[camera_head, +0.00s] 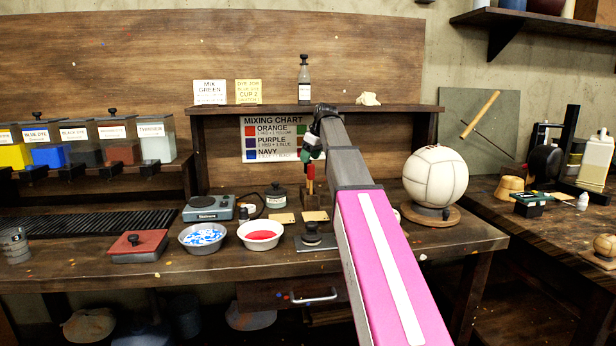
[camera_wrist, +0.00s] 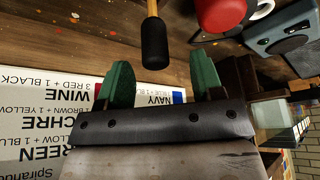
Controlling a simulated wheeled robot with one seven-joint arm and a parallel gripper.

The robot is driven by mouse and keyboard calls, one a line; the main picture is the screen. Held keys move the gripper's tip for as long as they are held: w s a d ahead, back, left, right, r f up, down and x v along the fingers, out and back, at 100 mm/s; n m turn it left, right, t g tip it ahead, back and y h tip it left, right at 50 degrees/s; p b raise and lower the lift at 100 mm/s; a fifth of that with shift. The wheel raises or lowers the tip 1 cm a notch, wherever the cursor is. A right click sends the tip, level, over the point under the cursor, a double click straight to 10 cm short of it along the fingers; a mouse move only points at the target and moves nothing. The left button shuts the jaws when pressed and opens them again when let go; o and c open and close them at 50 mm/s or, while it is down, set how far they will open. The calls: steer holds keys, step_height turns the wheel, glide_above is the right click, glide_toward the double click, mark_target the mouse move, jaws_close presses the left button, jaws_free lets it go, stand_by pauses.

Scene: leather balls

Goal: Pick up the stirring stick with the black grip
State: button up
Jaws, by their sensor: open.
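The stirring stick with the black grip (camera_wrist: 154,44) shows at the top of the wrist view, its pale wooden shaft running out of the frame. Its black end lies in line with the gap between my fingertips, just beyond them, and no finger touches it. My gripper (camera_wrist: 163,76) has green fingers spread apart with nothing between them. I cannot pick out the black grip there.
A red rounded object (camera_wrist: 222,12) is close right of the stick in the wrist view. The mixing chart (camera_head: 268,140) is behind my gripper, under a shelf (camera_head: 230,108).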

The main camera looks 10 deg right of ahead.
steer(key=x, duration=0.5)
steer(key=shift+w+r, duration=0.1)
steer(key=shift+w, duration=0.25)
steer(key=c, duration=1)
steer(key=shift+r, duration=0.15)
